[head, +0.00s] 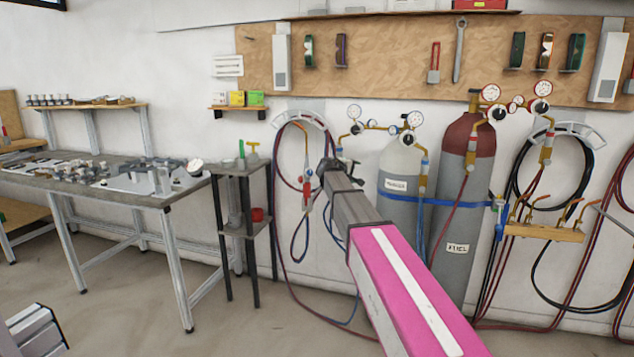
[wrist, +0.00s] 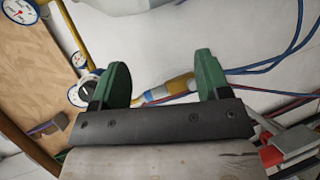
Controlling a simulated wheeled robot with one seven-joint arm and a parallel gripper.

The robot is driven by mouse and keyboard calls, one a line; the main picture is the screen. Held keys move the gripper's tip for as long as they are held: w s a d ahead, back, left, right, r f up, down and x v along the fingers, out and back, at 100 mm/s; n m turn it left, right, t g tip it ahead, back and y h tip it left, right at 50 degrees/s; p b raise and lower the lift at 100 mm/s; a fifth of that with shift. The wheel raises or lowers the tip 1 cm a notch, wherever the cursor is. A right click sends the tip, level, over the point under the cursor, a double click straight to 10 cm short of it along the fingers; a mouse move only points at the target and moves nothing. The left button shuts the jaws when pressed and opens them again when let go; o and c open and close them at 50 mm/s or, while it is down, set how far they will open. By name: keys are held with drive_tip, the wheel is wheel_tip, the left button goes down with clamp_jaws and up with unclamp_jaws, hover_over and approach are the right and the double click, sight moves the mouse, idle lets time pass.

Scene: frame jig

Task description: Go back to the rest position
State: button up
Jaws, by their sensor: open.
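My gripper (wrist: 161,68) shows in the wrist view with two green fingers wide apart on a dark plate. Nothing is held between them; a yellow and blue hose fitting (wrist: 168,88) and white wall show behind the gap. In the head view my arm, pink with a white stripe and then grey, stretches from the lower right toward the middle. Its dark far end (head: 331,168) is raised in front of the wall, left of the gas cylinders in the picture. The fingers cannot be made out there.
A grey cylinder (head: 397,230) and a dark red-topped cylinder (head: 460,215) with gauges and hoses stand at the wall. A small dark stand (head: 244,168) is left of my arm. A workbench (head: 90,190) with metal parts stands further left. Bare floor lies in front.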

drive_tip(key=s+d+f+m+g+y, duration=0.1)
drive_tip(key=s+d+f+g, duration=0.1)
drive_tip(key=s+f, duration=0.4)
drive_tip(key=s+d+f+m+g+y, duration=0.1)
drive_tip(key=s+d+f, duration=0.1)
drive_tip(key=s+f, duration=0.5)
drive_tip(key=s+f+m+g+y, duration=0.3)
drive_tip(key=s+f+y, duration=0.1)
drive_tip(key=s+f, duration=0.8)
drive_tip(key=s+a+f+m+g+y, duration=0.1)
drive_tip(key=s+f+m+g+y, duration=0.2)
drive_tip(key=s+f, duration=0.9)
drive_tip(key=s+g+y, duration=0.1)
drive_tip(key=s, duration=0.4)
drive_tip(key=shift+a+g, duration=0.3)
idle(0.6)
